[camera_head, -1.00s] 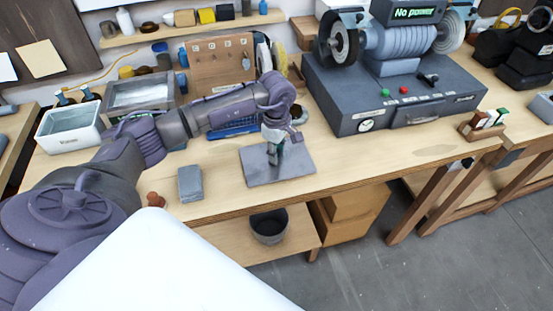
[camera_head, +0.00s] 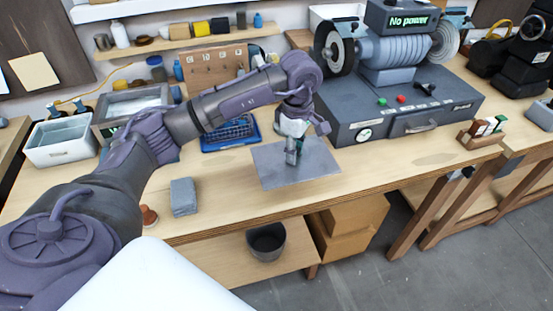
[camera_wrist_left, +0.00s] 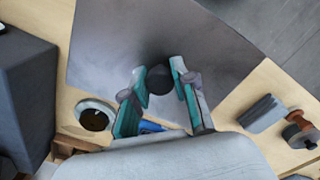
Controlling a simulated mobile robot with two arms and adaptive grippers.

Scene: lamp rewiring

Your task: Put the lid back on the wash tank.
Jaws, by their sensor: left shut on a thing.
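The lid is a flat grey square plate (camera_head: 265,170) with a dark round knob (camera_wrist_left: 159,80) at its middle. My left gripper (camera_head: 291,157) points down and is shut on that knob; its teal-lined fingers (camera_wrist_left: 158,71) stand on either side of it. The lid is roughly level over the front of the workbench; its exact height is hard to tell. An open-topped grey metal tank (camera_head: 130,108) stands at the back left, partly behind my left arm. An open white basin (camera_head: 62,152) stands left of it. Which one is the wash tank is not certain. My right gripper is out of view.
A grinder on a dark grey base (camera_head: 400,115) stands right of the lid. A grey block (camera_head: 183,197) and a brown knob-like piece (camera_head: 148,215) lie near the front edge. A blue tray (camera_head: 225,135) lies behind. A round white-rimmed item (camera_wrist_left: 95,115) sits near the lid.

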